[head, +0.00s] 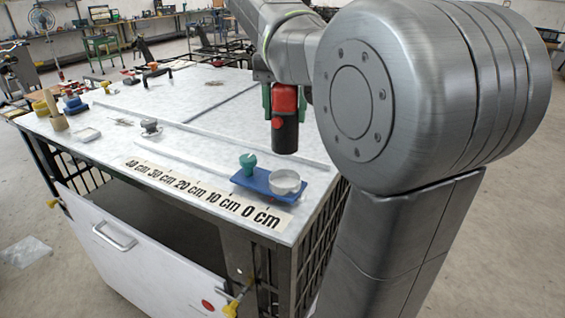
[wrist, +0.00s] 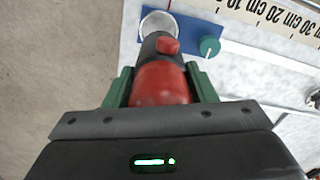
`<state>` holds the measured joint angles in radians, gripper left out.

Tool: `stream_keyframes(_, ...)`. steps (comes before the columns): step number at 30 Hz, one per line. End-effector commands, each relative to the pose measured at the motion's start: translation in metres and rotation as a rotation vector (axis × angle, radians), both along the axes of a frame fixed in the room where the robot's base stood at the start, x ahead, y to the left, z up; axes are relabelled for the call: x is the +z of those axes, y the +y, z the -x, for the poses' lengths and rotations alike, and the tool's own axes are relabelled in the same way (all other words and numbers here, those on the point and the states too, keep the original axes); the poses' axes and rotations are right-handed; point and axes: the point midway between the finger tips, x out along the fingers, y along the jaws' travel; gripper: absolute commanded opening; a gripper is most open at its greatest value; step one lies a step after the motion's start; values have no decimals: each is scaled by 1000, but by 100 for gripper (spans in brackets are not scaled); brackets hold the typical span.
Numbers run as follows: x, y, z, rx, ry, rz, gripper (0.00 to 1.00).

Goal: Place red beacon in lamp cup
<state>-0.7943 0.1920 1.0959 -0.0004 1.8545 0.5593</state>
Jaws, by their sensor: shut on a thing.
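The red beacon (head: 285,101) has a red body and a dark lower end. My gripper (head: 284,97) is shut on it and holds it upright above the table's right part. In the wrist view the red beacon (wrist: 160,85) sits between the green fingers of my gripper (wrist: 160,88). A white round cup (head: 286,182), which looks like the lamp cup, stands on a blue base (head: 262,186). In the wrist view the cup (wrist: 157,18) shows just beyond the beacon's dark end, which partly hides it. The beacon is apart from the cup and higher in the head view.
A green knob (head: 248,161) stands on the same blue base, left of the cup. A printed centimetre scale (head: 200,195) runs along the table's front edge. A small metal part (head: 150,127) and several other items lie farther left. The table (head: 225,150) between is mostly clear.

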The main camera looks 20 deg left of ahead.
Motion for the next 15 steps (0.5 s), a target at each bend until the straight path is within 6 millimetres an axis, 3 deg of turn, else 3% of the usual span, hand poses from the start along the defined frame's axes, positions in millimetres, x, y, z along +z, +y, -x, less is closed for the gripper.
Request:
stream_keyframes(6, -37, -1, 1, 0, 1, 1, 24)
stream_keyframes(15, -74, -1, 1, 0, 1, 2, 24)
